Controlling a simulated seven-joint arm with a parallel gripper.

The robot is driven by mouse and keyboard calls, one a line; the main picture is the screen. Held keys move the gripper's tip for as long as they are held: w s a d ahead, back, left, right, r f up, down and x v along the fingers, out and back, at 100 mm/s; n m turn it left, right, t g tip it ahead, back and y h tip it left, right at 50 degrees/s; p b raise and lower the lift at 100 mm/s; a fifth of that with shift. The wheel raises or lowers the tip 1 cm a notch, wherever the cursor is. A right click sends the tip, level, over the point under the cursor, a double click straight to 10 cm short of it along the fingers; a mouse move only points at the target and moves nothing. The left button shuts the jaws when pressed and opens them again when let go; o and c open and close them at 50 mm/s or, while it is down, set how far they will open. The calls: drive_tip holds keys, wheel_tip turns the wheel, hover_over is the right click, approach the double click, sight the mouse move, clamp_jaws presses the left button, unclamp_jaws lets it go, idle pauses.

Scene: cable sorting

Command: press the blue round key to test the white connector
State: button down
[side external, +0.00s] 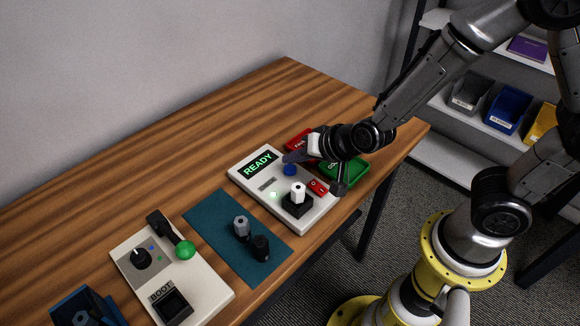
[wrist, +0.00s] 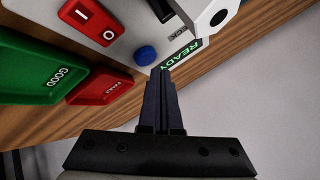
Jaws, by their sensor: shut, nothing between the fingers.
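The blue round key (side external: 290,169) sits on the white test box (side external: 240,176), below its screen, which reads READY in green. In the wrist view the blue key (wrist: 146,55) is just beyond and left of my gripper's fingertips. My gripper (wrist: 161,72) is shut and empty; in the side view my gripper (side external: 290,157) is close to the key, and I cannot tell if it touches. The white connector (side external: 298,190) stands upright in a black socket on the test box. In the wrist view the white connector (wrist: 205,18) is partly cut off at the top.
A red FAULT tray (wrist: 100,86) and a green GOOD tray (wrist: 45,75) lie beside the box. A red rocker switch (side external: 317,187) is on the box. Dark connectors (side external: 242,226) stand on a teal mat (side external: 205,213). A BOOT panel (side external: 205,285) with a green-knobbed lever is nearer.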

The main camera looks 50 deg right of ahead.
sight(294, 171)
drive_tip(key=shift+f, duration=0.1)
idle(0.6)
drive_tip(key=shift+f, duration=0.35)
drive_tip(key=shift+f, duration=0.45)
idle(0.8)
drive_tip(key=shift+r, duration=0.85)
drive_tip(key=shift+r, duration=2.5)
